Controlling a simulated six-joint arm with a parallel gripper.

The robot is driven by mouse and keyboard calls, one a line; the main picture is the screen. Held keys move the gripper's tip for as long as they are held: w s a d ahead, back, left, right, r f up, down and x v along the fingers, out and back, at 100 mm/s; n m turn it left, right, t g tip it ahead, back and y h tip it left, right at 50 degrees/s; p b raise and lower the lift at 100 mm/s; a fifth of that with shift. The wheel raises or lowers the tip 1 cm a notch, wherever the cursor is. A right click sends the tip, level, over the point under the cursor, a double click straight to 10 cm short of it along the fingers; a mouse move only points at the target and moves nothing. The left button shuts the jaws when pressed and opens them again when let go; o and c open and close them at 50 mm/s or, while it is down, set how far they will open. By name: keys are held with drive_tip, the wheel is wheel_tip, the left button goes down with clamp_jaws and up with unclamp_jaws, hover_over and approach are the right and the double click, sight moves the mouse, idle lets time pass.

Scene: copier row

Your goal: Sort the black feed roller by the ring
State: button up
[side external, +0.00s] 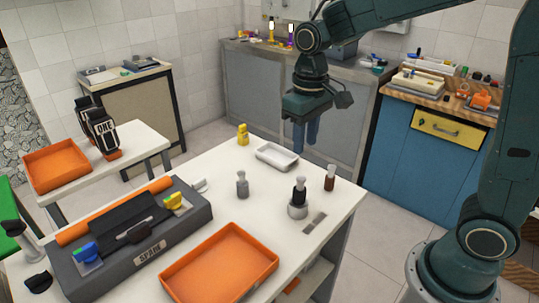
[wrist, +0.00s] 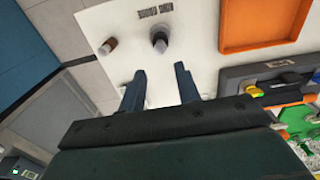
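The black roller also shows in the wrist view (wrist: 160,42), ahead of the fingers. My gripper (side external: 305,147) hangs above the table's far side, pointing down. In the wrist view its fingers (wrist: 160,70) are apart, with nothing held between them.
A shallow white tray (side external: 276,158) lies near my gripper. An orange tray (side external: 220,290) occupies the near side of the white table (side external: 213,217). A grey box marked SPARE (side external: 190,230) holds several coloured parts. Another orange tray (side external: 57,168) sits on a side table.

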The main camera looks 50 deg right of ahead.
sight(301, 177)
drive_tip(key=shift+w+f, duration=0.15)
drive_tip(key=shift+f, duration=0.15)
drive_tip(key=shift+f, duration=4.85)
drive_tip(key=shift+c, duration=0.5)
clamp_jaws()
drive_tip(key=shift+r, duration=3.55)
